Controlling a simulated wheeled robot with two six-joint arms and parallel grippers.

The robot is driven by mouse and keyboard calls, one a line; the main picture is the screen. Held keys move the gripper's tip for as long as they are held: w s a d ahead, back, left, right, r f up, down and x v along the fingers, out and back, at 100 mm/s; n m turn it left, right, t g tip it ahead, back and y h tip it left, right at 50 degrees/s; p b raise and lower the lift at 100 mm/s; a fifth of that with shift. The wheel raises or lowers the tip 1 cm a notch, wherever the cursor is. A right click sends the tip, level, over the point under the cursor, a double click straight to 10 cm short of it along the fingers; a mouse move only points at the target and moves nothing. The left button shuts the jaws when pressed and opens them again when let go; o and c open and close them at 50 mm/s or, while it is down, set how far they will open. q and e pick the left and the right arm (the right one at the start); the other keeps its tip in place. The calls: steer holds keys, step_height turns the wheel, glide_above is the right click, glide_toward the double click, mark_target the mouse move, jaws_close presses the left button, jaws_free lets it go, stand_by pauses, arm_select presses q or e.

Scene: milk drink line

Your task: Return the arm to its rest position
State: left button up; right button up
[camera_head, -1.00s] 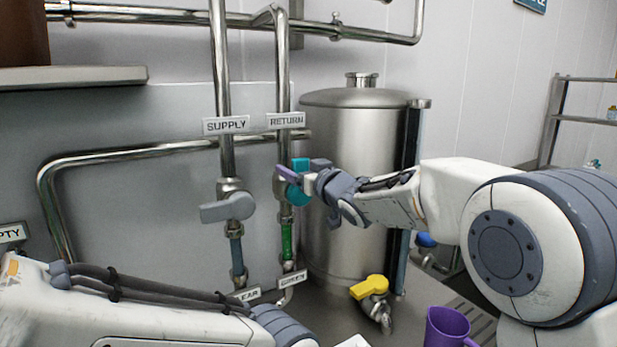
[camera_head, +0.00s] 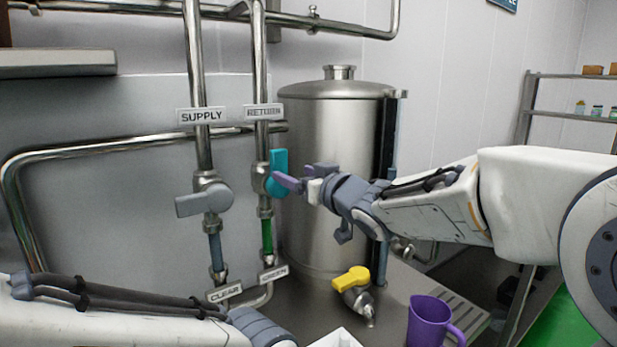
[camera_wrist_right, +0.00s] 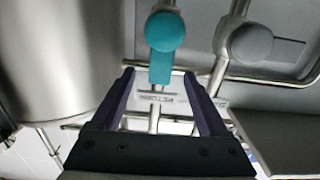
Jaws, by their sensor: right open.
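My right gripper (camera_head: 303,179) has dark purple fingers and is in front of the tank, just right of the RETURN pipe's teal valve handle (camera_head: 279,173). In the head view one finger overlaps the valve's lower part. In the right wrist view my right gripper (camera_wrist_right: 158,82) has its fingers apart with nothing held between them; the teal handle (camera_wrist_right: 162,50) shows beyond the fingertips. My right arm comes in from the right. My left forearm crosses the lower left, and its gripper is outside the frame.
The SUPPLY pipe has a grey valve handle (camera_head: 203,201). A steel tank (camera_head: 330,120) stands behind my right gripper. A yellow-handled tap (camera_head: 351,279) and a purple jug (camera_head: 428,322) are below my right arm. A shelf rack (camera_head: 560,112) stands at far right.

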steer(key=s+d+f+m+g+h, duration=0.2)
steer(key=s+f+g+h, duration=0.15)
steer(key=s+f, duration=0.5)
steer(key=s+d+f+g+h, duration=0.2)
steer(key=s+f, duration=0.4)
steer(key=s, duration=0.3)
steer(key=s+d+f+n+g+h, duration=0.1)
steer(key=s+d+f+g, duration=0.3)
steer(key=s, duration=0.6)
steer(key=s+d+f+g+h, duration=0.3)
steer(key=s+f+g, duration=0.1)
steer(key=s+f, duration=0.4)
steer(key=shift+s+d+f+n, duration=0.15)
steer(key=shift+s+d+n, duration=0.2)
steer(key=shift+s, duration=0.4)
steer(key=shift+a+g, duration=0.1)
steer(key=shift+g, duration=0.15)
stand_by(3.4)
